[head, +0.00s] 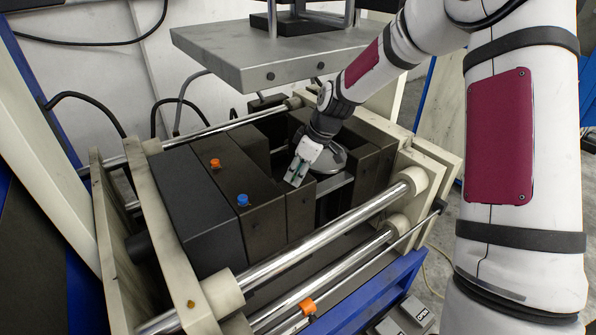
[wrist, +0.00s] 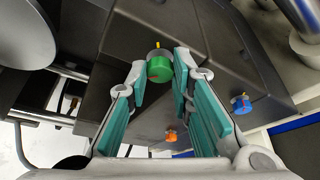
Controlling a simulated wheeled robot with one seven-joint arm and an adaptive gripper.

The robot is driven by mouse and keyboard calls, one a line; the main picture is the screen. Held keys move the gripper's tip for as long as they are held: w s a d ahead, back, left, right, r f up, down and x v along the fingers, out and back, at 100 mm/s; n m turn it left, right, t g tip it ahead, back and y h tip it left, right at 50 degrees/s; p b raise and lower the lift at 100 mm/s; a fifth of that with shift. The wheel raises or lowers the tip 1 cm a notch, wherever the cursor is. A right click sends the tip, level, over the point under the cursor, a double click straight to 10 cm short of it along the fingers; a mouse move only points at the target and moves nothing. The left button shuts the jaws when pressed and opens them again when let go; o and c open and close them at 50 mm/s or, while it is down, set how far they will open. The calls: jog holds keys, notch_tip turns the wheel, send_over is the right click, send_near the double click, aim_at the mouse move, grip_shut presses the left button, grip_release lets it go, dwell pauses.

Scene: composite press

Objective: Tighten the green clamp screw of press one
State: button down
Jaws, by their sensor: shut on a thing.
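The green clamp screw (wrist: 159,68) is a round green knob with a yellow pin and a small red mark, on the dark press block in the wrist view. My gripper (wrist: 161,76) has teal-padded fingers, one on each side of this knob at the fingertips, shut on it. In the head view my gripper (head: 296,174) points down at the top of the dark mould blocks. The green screw cannot be made out there, behind the fingers.
A blue screw (head: 242,200) and an orange screw (head: 214,163) stand on the dark blocks left of my gripper. Steel guide rods (head: 335,230) run along the press's near side. A grey plate (head: 270,58) hangs above and behind.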

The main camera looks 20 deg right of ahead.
jog(key=m, duration=0.1)
jog(key=m+t+h, duration=0.1)
jog(key=m, duration=0.2)
jog(key=shift+a+m, duration=0.25)
jog(key=shift+m, duration=0.05)
jog(key=m, duration=0.1)
jog(key=m+h+b, duration=0.1)
jog(key=m, duration=0.1)
jog(key=m+h, duration=0.1)
jog(key=shift+s+a+m+t, duration=0.1)
jog(key=shift+a+m+t, duration=0.2)
jog(key=shift+t, duration=0.1)
jog(key=m+h+p, duration=0.1)
jog(key=m, duration=0.2)
jog(key=shift+s+r, duration=0.1)
jog(key=shift+r, duration=0.05)
jog(key=shift+m+g+h+p, duration=0.3)
jog(key=shift+m+h+p, duration=0.55)
jog(key=shift+m, duration=0.85)
jog(key=c, duration=1.4)
grip_release()
